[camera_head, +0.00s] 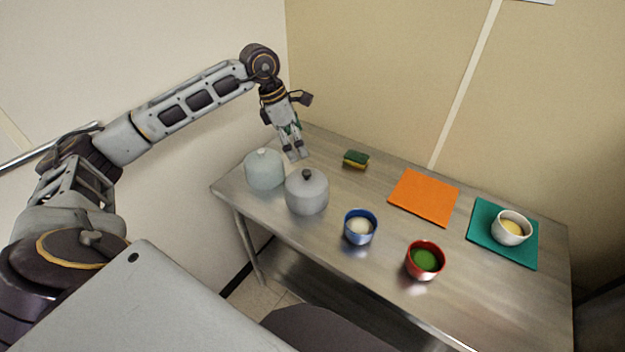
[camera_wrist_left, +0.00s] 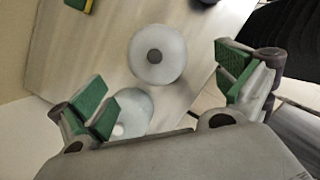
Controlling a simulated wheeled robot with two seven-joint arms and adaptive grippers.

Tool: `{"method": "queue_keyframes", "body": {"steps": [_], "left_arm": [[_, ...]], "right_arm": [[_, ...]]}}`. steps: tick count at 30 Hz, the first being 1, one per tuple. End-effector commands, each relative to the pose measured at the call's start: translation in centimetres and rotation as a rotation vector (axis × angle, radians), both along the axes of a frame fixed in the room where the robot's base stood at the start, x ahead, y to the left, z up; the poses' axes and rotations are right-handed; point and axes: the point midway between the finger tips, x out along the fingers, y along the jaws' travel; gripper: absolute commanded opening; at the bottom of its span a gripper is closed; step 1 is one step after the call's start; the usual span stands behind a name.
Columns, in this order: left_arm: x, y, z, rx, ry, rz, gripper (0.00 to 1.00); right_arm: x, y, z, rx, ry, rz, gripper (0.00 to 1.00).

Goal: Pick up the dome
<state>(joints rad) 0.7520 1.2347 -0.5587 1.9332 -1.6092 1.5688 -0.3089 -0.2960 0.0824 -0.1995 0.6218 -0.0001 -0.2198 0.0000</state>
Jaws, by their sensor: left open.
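Two domes stand side by side at the left end of the metal table. One is a grey dome (camera_head: 307,197) with a dark knob; it also shows in the left wrist view (camera_wrist_left: 170,72). The other is a pale bluish dome (camera_head: 264,175) with a white knob, behind and left of it; it also shows in the left wrist view (camera_wrist_left: 136,103). My left gripper (camera_head: 295,153) is open and empty, pointing down above the table beyond the domes. In the left wrist view its green-padded fingers (camera_wrist_left: 165,90) are spread wide, apart from both domes. My right gripper is not in view.
A sponge (camera_head: 356,159) lies near the back edge. A blue bowl (camera_head: 360,238) and a red bowl (camera_head: 411,264) stand toward the front. An orange mat (camera_head: 424,197) is bare. A white bowl (camera_head: 510,238) stands on a teal mat (camera_head: 483,230). Walls rise behind and left.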

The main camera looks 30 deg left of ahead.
Motion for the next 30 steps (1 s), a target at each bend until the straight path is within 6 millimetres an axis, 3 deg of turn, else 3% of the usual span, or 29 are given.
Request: {"method": "queue_keyframes", "body": {"steps": [6, 18, 30], "left_arm": [[-0.2, 1.6, 0.4, 0.047, 0.012, 0.012, 1.00], [-0.2, 1.5, 0.1, 0.046, 0.012, 0.012, 1.00], [0.5, 0.6, -3.9, 0.045, 0.015, 0.011, 1.00]], "right_arm": [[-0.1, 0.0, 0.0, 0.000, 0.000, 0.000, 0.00], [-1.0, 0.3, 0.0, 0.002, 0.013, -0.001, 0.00], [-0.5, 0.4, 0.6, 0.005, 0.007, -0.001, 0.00]]}}
